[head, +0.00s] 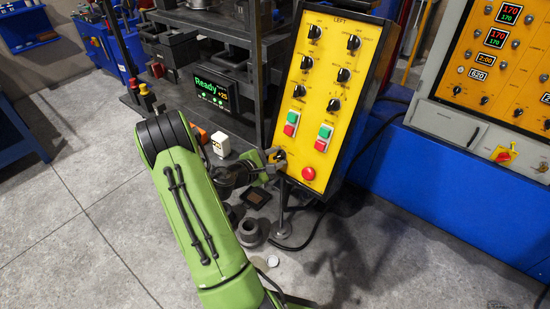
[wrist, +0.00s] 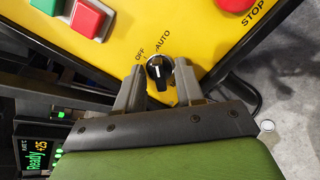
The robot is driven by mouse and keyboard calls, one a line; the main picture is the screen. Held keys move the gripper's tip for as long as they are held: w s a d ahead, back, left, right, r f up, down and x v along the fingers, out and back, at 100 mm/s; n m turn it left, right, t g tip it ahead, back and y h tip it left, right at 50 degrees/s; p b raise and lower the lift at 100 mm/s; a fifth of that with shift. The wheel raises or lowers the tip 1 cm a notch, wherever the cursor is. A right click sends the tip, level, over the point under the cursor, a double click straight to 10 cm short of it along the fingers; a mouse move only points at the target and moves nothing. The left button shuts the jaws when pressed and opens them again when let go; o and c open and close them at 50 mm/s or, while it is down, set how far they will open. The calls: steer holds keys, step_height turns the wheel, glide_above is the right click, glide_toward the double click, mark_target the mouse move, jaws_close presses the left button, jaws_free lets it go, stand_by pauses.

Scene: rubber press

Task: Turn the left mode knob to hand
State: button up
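The yellow LEFT control panel (head: 323,85) stands tilted in the head view. The black mode knob (wrist: 159,70) is at its lower left corner, with OFF and AUTO labels above it in the wrist view. Its pale pointer mark points up, roughly between those labels. No HAND label shows. My gripper (wrist: 160,72) is at the knob, one grey finger on each side. The fingers look open, with a narrow gap at the left; contact on the right is unclear. In the head view my gripper (head: 271,158) largely covers the knob.
Above the knob are green and red buttons (head: 292,124); a red stop button (head: 309,173) is to its right. A dark bench with a Ready display (head: 212,89) stands behind at left. A blue press cabinet (head: 470,170) is at right. Grey parts (head: 250,232) lie on the floor below.

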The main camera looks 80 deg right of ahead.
jaws_close()
steer(key=shift+a+n+p, duration=0.1)
steer(key=shift+n+p, duration=0.2)
steer(key=shift+p, duration=0.05)
steer(key=n+p, duration=0.3)
steer(key=shift+r+n, duration=0.15)
steer(key=shift+n, duration=0.25)
steer(key=n+p, duration=0.5)
steer(key=shift+n+t+h+p, duration=0.3)
steer(key=shift+t+h+p, duration=0.05)
steer(key=shift+t+h, duration=0.05)
steer(key=n+p, duration=0.4)
steer(key=shift+n, duration=0.4)
steer(key=shift+s+n+t+p, duration=0.1)
steer(key=shift+n+t+p, duration=0.3)
steer(key=shift+n+p, duration=1.4)
steer(key=shift+f+n, duration=0.2)
steer(key=shift+n, duration=0.2)
